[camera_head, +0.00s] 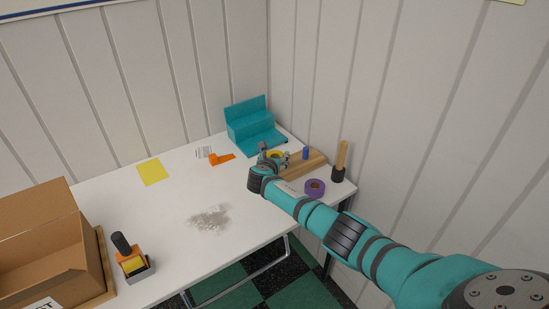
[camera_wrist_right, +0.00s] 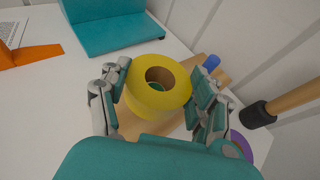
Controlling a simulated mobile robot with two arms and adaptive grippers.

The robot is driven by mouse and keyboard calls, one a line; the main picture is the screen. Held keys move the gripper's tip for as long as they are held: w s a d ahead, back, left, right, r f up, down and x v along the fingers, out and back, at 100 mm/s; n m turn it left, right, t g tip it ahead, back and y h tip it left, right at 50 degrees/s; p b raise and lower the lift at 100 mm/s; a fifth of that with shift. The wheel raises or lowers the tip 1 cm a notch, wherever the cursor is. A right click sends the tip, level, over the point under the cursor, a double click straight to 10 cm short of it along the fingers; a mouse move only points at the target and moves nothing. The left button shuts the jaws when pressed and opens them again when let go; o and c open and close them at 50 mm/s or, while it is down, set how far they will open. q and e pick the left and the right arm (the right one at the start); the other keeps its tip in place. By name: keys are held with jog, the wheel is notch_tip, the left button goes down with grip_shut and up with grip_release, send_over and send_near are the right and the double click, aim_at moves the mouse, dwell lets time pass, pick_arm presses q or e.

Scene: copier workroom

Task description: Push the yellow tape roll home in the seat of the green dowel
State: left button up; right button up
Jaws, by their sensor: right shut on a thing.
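The yellow tape roll (camera_wrist_right: 148,108) is between the two fingers of my right gripper (camera_wrist_right: 158,98), which is shut on its sides; in the head view the roll (camera_head: 275,154) is partly behind my right gripper (camera_head: 274,158). A bit of the green dowel (camera_wrist_right: 157,87) shows down inside the roll's hole. The roll is over the wooden block (camera_head: 307,166) at its left part. I cannot tell how far down the dowel the roll sits, as its underside is hidden. My left gripper is not in view.
A blue dowel (camera_head: 305,153) stands bare on the block. A purple tape roll (camera_head: 314,188) lies on the table in front. A mallet-like tool (camera_head: 341,162) stands at the right edge. A teal stepped stand (camera_head: 252,128) is behind; an orange tape dispenser (camera_head: 221,159) is left.

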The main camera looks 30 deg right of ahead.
jog(key=shift+f+b, duration=1.6)
jog(key=shift+f, duration=0.5)
jog(key=o, duration=1.3)
jog(key=shift+c, duration=0.2)
jog(key=shift+s+a, duration=0.1)
jog(key=v, duration=1.1)
jog(key=shift+s+a+r, duration=0.2)
jog(key=shift+s+r, duration=0.05)
